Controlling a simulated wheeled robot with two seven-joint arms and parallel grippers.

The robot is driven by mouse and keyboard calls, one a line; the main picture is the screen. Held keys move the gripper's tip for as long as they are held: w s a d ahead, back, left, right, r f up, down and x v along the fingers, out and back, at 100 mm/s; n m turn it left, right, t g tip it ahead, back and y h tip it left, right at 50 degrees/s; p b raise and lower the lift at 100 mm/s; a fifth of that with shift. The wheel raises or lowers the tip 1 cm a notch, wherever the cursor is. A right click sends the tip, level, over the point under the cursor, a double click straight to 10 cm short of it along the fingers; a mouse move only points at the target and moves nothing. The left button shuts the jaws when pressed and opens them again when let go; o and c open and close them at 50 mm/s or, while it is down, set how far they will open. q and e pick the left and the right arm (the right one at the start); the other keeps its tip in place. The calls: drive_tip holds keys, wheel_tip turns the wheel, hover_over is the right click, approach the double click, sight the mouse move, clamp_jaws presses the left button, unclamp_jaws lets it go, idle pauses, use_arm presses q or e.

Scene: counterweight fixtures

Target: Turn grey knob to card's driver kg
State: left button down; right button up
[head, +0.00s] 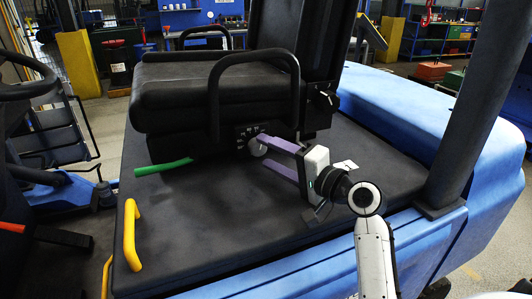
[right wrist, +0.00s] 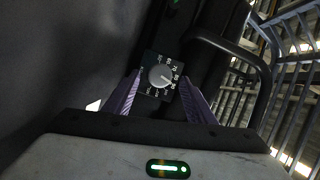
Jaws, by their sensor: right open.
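The grey knob (head: 257,148) is on the side of the seat base in the head view. In the right wrist view the round grey knob (right wrist: 160,77) sits on a dark square dial plate (right wrist: 151,91) with white marks around it. My right gripper (head: 262,151) has purple fingers, spread apart and pointing at the dial. In the right wrist view its fingertips (right wrist: 160,84) lie on both sides of the knob, with gaps showing. A small white card (head: 345,165) lies on the dark deck; its text is unreadable. My left gripper is out of view.
A black seat (head: 215,90) with a looped armrest (head: 213,98) rises by the dial. A dark post (head: 478,105) stands at the right. The front deck (head: 225,230) is clear.

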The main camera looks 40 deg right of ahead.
drive_tip(key=s, duration=0.2)
drive_tip(key=s+d, duration=0.1)
drive_tip(key=s, duration=0.2)
drive_tip(key=s+b, duration=0.1)
drive_tip(key=s, duration=0.2)
drive_tip(key=shift+s+d+r, duration=0.15)
drive_tip(key=shift+r, duration=0.05)
